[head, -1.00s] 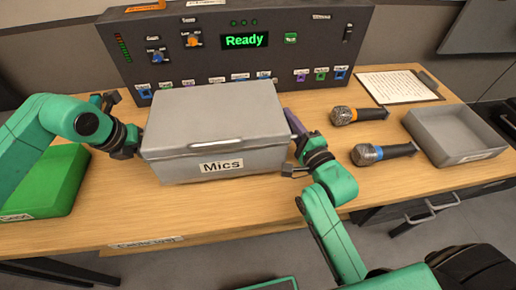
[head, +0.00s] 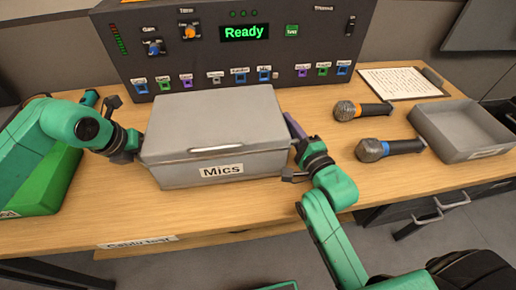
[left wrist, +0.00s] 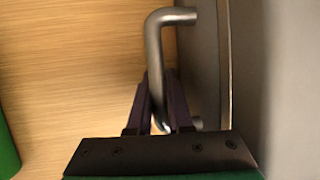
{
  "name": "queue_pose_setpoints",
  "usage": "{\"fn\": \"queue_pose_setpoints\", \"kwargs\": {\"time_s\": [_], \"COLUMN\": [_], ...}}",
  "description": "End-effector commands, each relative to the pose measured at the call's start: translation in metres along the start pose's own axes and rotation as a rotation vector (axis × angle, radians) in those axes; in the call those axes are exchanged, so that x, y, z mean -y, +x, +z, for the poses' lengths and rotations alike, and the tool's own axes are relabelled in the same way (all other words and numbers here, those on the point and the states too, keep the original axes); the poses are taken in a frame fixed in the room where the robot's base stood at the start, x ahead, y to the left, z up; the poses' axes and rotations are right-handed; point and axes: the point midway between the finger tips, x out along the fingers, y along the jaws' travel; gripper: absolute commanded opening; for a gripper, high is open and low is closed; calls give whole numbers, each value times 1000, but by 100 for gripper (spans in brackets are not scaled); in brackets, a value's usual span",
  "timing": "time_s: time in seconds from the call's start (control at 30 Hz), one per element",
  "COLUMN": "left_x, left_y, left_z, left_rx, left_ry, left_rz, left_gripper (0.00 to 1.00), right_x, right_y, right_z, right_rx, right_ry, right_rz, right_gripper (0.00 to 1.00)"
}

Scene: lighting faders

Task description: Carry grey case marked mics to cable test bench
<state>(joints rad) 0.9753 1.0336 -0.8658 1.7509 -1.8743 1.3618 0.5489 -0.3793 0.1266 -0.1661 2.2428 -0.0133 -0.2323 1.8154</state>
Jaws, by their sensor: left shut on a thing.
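The grey case marked Mics (head: 215,125), lid shut, is over the wooden bench labelled Cable test (head: 80,225), in front of the control panel. I cannot tell whether its underside touches the bench top. My left gripper (head: 140,142) is at the case's left side. In the left wrist view, its dark purple fingers (left wrist: 160,100) are shut around the metal bar handle (left wrist: 153,60) on the case's side. My right gripper (head: 294,128) is at the case's right side; its fingertips and any handle there are mostly hidden.
The control panel (head: 200,75) reading Ready stands behind the case. To the right are an orange-banded microphone (head: 362,110), a blue-banded microphone (head: 388,149), a clipboard (head: 400,83) and a grey tray (head: 440,140). A green bin (head: 45,185) is at left. Bench in front of the case is clear.

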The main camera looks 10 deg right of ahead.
Motion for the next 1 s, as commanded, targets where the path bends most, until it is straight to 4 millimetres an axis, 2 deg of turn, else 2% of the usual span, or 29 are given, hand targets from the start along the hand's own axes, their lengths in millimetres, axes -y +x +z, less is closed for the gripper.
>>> {"fn": "queue_pose_setpoints", "kwargs": {"time_s": [0.1, 0.13, 0.17, 0.2, 0.47, 0.57, 0.67, 0.9, 1.0], "left_x": [-3, -3, -3, -3, -1, -1, -2, -3, -3], "left_y": [11, 8, 7, 7, 7, 1, -16, -81, -100], "left_z": [-3, -3, -3, -3, -3, -2, -2, -2, -2], "left_rx": [5, 0, 0, 0, 0, 2, 4, 4, 2], "left_ry": [-1, -1, -1, -1, 0, 0, 1, -2, -2], "left_rz": [1, 3, 3, 3, 0, -1, 0, 2, 2], "left_gripper": [0, 30, 41, 48, 48, 48, 48, 48, 48], "right_x": [-9, -8, -8, -8, -8, -8, -8, -8, -8], "right_y": [0, 0, 0, 0, 0, 0, 0, 0, 0], "right_z": [-3, -3, -2, -2, -2, -2, -2, -2, -2], "right_rx": [0, -2, -2, -2, -1, 0, 0, 0, 0], "right_ry": [-3, -2, -2, -1, -1, 0, 0, 0, 0], "right_rz": [-10, -1, -1, -1, 0, 0, 0, 0, 0], "right_gripper": [0, 30, 42, 49, 49, 49, 49, 49, 49]}}
